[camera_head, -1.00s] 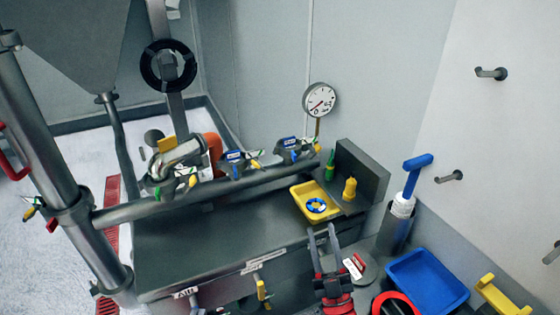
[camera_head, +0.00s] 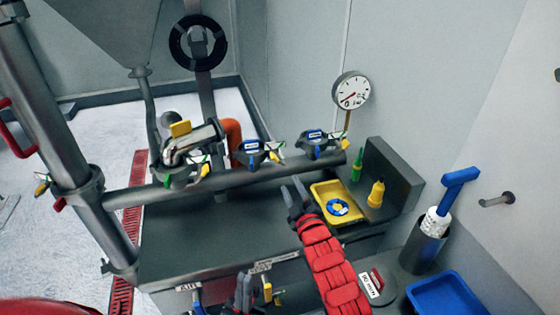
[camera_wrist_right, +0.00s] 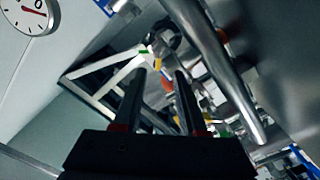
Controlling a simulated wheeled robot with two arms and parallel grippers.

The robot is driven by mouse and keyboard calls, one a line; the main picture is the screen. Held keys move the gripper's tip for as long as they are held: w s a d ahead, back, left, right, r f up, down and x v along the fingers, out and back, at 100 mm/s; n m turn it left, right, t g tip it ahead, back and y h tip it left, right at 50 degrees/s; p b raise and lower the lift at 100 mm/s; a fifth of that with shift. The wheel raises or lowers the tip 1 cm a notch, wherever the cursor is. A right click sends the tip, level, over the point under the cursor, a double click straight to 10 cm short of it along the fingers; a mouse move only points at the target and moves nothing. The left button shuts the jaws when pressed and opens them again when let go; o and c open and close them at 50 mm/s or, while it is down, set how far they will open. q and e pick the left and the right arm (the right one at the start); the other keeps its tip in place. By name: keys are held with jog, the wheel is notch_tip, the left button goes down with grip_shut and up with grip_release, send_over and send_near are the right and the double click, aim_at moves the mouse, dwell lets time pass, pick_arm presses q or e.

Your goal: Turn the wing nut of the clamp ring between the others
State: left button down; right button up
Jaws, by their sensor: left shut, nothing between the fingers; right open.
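Several clamp rings sit along the horizontal pipe (camera_head: 225,183). The middle clamp ring (camera_head: 251,153) has a blue label, and its wing nut (camera_head: 275,152) shows white, green and yellow at its right side. Another clamp ring (camera_head: 318,142) is to the right, and a clamp ring (camera_head: 178,170) with a yellow-topped part is to the left. My right gripper (camera_head: 292,189) is open and empty, in front of and below the middle ring, apart from it. In the right wrist view its open fingers (camera_wrist_right: 162,75) point toward the blurred pipe and clamps. My left gripper (camera_head: 244,283) is shut and empty at the bottom.
A yellow tray (camera_head: 325,190) with a blue-and-white ring stands right of my right gripper. Green and yellow bottles (camera_head: 376,194) are beside it. A gauge (camera_head: 351,90) stands behind the right clamp. A blue-handled tool (camera_head: 458,182) is at right. The bench top (camera_head: 200,235) is mostly clear.

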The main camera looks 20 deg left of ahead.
aim_at(280, 161)
jog(key=b+x, duration=0.8)
jog(key=x, duration=0.3)
jog(key=shift+w+a+f, duration=0.1)
jog(key=shift+w, duration=0.1)
jog(key=shift+w+a+b, duration=0.35)
jog(key=shift+w+b, duration=0.1)
jog(key=shift+b, duration=0.1)
grip_shut()
